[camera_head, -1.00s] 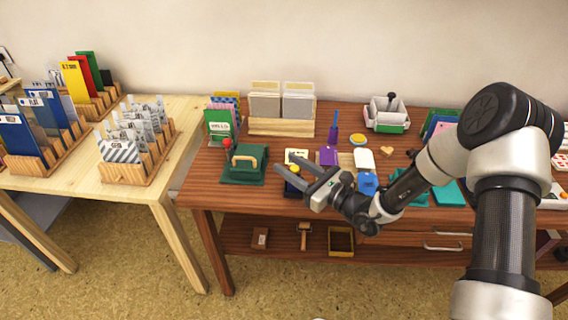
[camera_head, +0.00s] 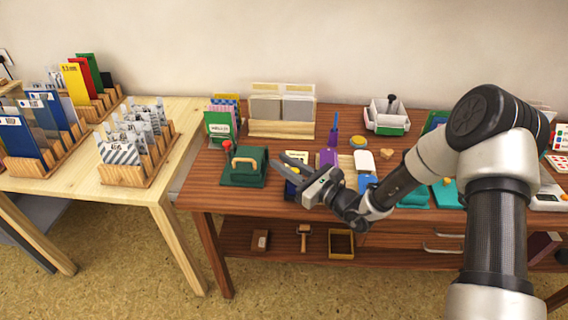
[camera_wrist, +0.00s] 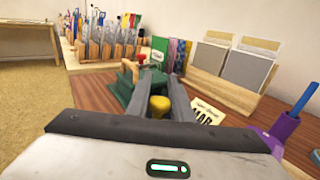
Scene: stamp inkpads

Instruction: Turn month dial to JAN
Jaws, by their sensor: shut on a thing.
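The month dial shows as a yellow knob (camera_wrist: 159,106) in the wrist view. It sits between the two fingers of my gripper (camera_wrist: 148,80), which is shut on it. In the head view my gripper (camera_head: 287,164) is at the front left of the brown table, and its fingers hide most of the knob. A dark blue base (camera_head: 290,191) shows partly below the fingers in the head view.
A green press (camera_head: 244,166) with a wooden handle and a red knob (camera_head: 227,146) stand just left of my gripper. A wooden card rack (camera_head: 281,128) stands behind. A purple holder (camera_head: 328,157) is close on the right. The table's front edge is near.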

